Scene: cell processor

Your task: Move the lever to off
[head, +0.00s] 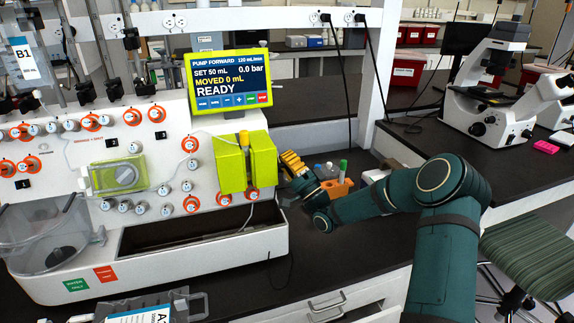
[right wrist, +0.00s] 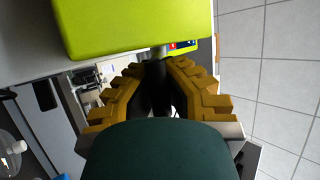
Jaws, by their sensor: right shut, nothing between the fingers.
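The white cell processor (head: 190,259) fills the left of the head view. I cannot tell for sure which part is the lever. My right gripper (head: 285,158) has yellow fingers and is just right of the block, partly hidden by it. In the right wrist view the block (right wrist: 130,25) is close ahead of the fingertips (right wrist: 157,66), which are shut and empty. I cannot tell whether they touch it. My left gripper is not in view.
A screen (head: 231,86) above the block reads "READY" and "PUMP FORWARD". An orange rack (head: 337,188) with tubes and bottles stands right of my right gripper. A clear bowl (head: 45,236) is at the far left. A microscope (head: 490,90) stands on the right bench.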

